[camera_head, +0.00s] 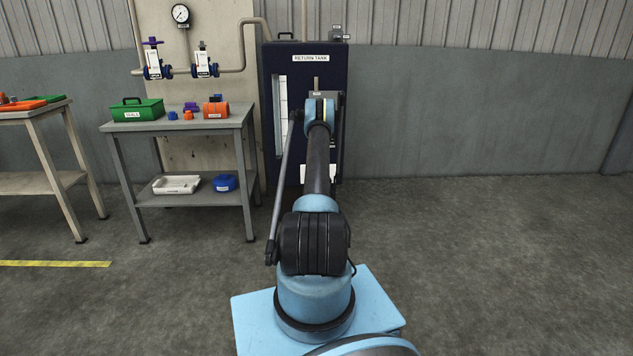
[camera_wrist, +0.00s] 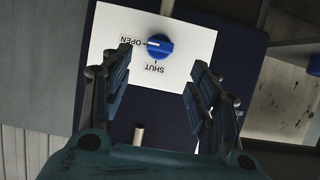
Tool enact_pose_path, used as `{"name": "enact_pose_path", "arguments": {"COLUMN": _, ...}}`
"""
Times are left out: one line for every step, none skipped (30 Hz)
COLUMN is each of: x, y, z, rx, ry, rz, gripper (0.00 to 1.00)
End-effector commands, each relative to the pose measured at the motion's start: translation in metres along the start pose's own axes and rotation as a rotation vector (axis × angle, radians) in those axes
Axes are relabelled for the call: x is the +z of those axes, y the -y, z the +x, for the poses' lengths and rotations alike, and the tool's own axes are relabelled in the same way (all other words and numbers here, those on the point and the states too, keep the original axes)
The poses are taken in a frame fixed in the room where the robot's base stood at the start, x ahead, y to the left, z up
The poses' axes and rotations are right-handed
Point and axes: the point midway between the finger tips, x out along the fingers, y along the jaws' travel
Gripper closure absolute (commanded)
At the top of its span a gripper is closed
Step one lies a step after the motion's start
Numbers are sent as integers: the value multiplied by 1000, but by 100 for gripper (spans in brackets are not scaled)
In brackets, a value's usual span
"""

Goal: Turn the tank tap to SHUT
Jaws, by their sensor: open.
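The tank tap is a round blue knob (camera_wrist: 160,48) on a white plate (camera_wrist: 196,42) in the wrist view. The plate's words OPEN and SHUT appear upside down there. The knob's white mark points left, towards OPEN; SHUT is below the knob in the picture. My gripper (camera_wrist: 160,72) is open, with one finger on each side of the picture below the knob, and nothing between the fingers. It appears apart from the knob. In the head view the dark return tank (camera_head: 268,110) stands behind my arm, which hides the knob and the gripper.
A grey table (camera_head: 180,126) with a green box (camera_head: 137,109) and small parts stands left of the tank. Pipes with two valves (camera_head: 152,64) and a gauge (camera_head: 181,15) are on the wall behind. The floor right of the tank is clear.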

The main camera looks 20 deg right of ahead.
Motion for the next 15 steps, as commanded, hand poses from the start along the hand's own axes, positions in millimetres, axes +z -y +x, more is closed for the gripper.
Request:
{"name": "enact_pose_path", "arguments": {"x": 1, "y": 0, "z": 10, "rx": 0, "ry": 0, "rz": 0, "gripper": 45}}
{"name": "enact_pose_path", "arguments": {"x": 0, "y": 0, "z": 15, "rx": 0, "ry": 0, "rz": -1, "gripper": 45}}
{"name": "enact_pose_path", "arguments": {"x": 0, "y": 0, "z": 22, "rx": 0, "ry": 0, "rz": -1, "gripper": 45}}
{"name": "enact_pose_path", "arguments": {"x": 1, "y": 0, "z": 28, "rx": 0, "ry": 0, "rz": -1, "gripper": 45}}
{"name": "enact_pose_path", "arguments": {"x": 0, "y": 0, "z": 33, "rx": 0, "ry": 0, "rz": -1, "gripper": 45}}
{"name": "enact_pose_path", "arguments": {"x": 0, "y": 0, "z": 39, "rx": 0, "ry": 0, "rz": -1, "gripper": 45}}
{"name": "enact_pose_path", "arguments": {"x": 0, "y": 0, "z": 44, "rx": 0, "ry": 0, "rz": -2, "gripper": 45}}
{"name": "enact_pose_path", "arguments": {"x": 0, "y": 0, "z": 49, "rx": 0, "ry": 0, "rz": -2, "gripper": 45}}
{"name": "enact_pose_path", "arguments": {"x": 0, "y": 0, "z": 55, "rx": 0, "ry": 0, "rz": -2, "gripper": 45}}
{"name": "enact_pose_path", "arguments": {"x": 0, "y": 0, "z": 59, "rx": 0, "ry": 0, "rz": -1, "gripper": 45}}
{"name": "enact_pose_path", "arguments": {"x": 0, "y": 0, "z": 63, "rx": 0, "ry": 0, "rz": -1, "gripper": 45}}
{"name": "enact_pose_path", "arguments": {"x": 0, "y": 0, "z": 68, "rx": 0, "ry": 0, "rz": -1, "gripper": 45}}
{"name": "enact_pose_path", "arguments": {"x": 0, "y": 0, "z": 72, "rx": 0, "ry": 0, "rz": -1, "gripper": 45}}
{"name": "enact_pose_path", "arguments": {"x": 0, "y": 0, "z": 75, "rx": 0, "ry": 0, "rz": -1, "gripper": 45}}
{"name": "enact_pose_path", "arguments": {"x": 0, "y": 0, "z": 78, "rx": 0, "ry": 0, "rz": -1, "gripper": 45}}
